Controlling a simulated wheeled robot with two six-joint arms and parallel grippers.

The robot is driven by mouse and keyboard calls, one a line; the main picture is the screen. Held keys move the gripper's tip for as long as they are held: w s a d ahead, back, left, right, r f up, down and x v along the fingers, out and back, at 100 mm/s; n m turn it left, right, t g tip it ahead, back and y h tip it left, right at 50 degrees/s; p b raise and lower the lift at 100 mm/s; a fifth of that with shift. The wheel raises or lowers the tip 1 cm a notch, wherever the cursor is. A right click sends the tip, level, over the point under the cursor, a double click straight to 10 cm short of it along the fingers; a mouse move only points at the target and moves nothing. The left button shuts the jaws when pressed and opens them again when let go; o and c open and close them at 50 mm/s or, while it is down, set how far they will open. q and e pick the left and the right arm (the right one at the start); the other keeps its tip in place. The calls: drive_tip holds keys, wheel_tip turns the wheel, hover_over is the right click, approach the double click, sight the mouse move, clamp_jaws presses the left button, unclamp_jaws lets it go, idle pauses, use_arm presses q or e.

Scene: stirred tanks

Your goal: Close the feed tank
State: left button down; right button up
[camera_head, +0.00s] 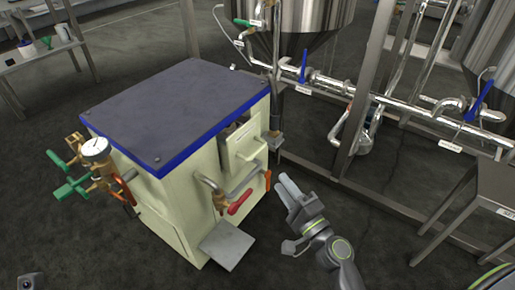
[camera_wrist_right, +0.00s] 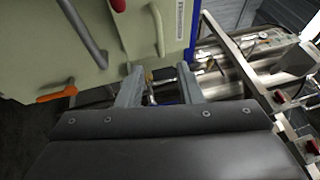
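I cannot tell from the pictures which vessel is the feed tank. Two steel tanks stand at the back: one (camera_head: 312,14) at top centre, one (camera_head: 496,45) at the right edge. Blue-handled valves sit on the pipes below them, one handle (camera_head: 304,66) at centre and one (camera_head: 478,100) at right, both raised and tilted. My right gripper (camera_head: 287,188) is just right of the cream cabinet, near its orange handle (camera_head: 267,180). In the right wrist view its two fingers (camera_wrist_right: 158,88) are apart with nothing gripped; the orange handle (camera_wrist_right: 57,96) is left of them. My left gripper is not seen.
The cream cabinet (camera_head: 172,205) has a dark, blue-edged top (camera_head: 175,108), a red-handled valve (camera_head: 240,201) in front and a gauge (camera_head: 96,149) with green handles at left. A steel table (camera_head: 490,190) stands at right. Dark floor lies open in front.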

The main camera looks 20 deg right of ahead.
sight(258, 151)
drive_tip(key=p+x, duration=0.1)
drive_tip(key=x, duration=1.2)
drive_tip(key=shift+w+p, duration=0.1)
drive_tip(key=shift+p, duration=0.2)
clamp_jaws()
